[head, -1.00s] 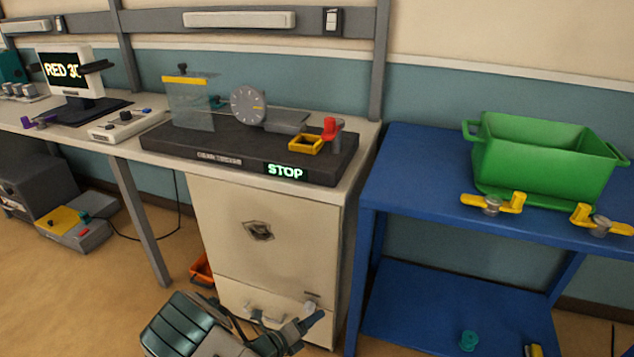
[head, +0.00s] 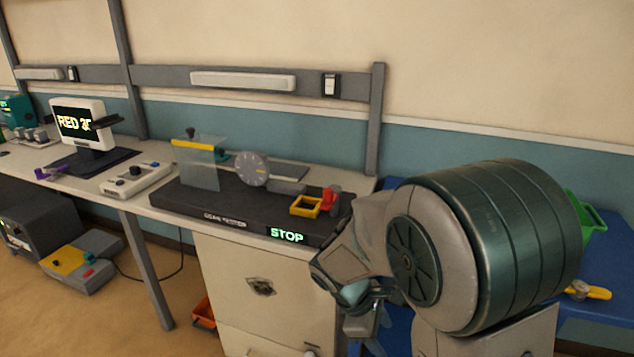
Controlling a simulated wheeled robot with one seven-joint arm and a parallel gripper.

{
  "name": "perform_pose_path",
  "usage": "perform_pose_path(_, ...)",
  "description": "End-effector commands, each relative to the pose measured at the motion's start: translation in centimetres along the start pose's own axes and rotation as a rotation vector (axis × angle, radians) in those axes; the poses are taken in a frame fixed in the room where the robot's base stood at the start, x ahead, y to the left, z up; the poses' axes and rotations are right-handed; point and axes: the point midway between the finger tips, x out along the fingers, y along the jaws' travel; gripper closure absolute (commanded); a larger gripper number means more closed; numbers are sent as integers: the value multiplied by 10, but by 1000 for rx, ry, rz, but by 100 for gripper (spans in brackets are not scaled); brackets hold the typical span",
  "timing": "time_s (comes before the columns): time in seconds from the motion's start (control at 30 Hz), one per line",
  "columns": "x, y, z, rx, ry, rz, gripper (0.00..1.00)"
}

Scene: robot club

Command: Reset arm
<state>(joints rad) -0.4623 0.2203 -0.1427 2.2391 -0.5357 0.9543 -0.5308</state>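My arm fills the right side of the head view, with a large dark green and grey joint in front of the blue table. My gripper (head: 362,322) seems to be the small part below the wrist, low and right of centre. Its fingers are mostly hidden or too small to tell whether they are open or shut. I see nothing clearly held in it.
A black load tester (head: 245,212) showing STOP, with a yellow tray and red knob, stands on the bench close behind my wrist. A cream cabinet (head: 270,310) is below. The blue table (head: 608,262) and green crate (head: 590,217) are mostly hidden behind my arm.

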Motion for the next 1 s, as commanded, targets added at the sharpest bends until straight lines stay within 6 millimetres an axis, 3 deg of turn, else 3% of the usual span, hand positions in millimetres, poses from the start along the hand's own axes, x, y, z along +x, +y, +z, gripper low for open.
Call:
perform_pose_path(0.03,-19,-2,19,96,45,-16,46)
perform_pose_path(0.1,-35,-8,36,226,102,-42,46)
perform_pose_path(0.5,-122,-48,118,939,402,-190,46)
perform_pose_path(0.73,-151,-65,140,1206,514,-253,46)
perform_pose_path(1.0,-156,-70,143,1269,540,-270,46)
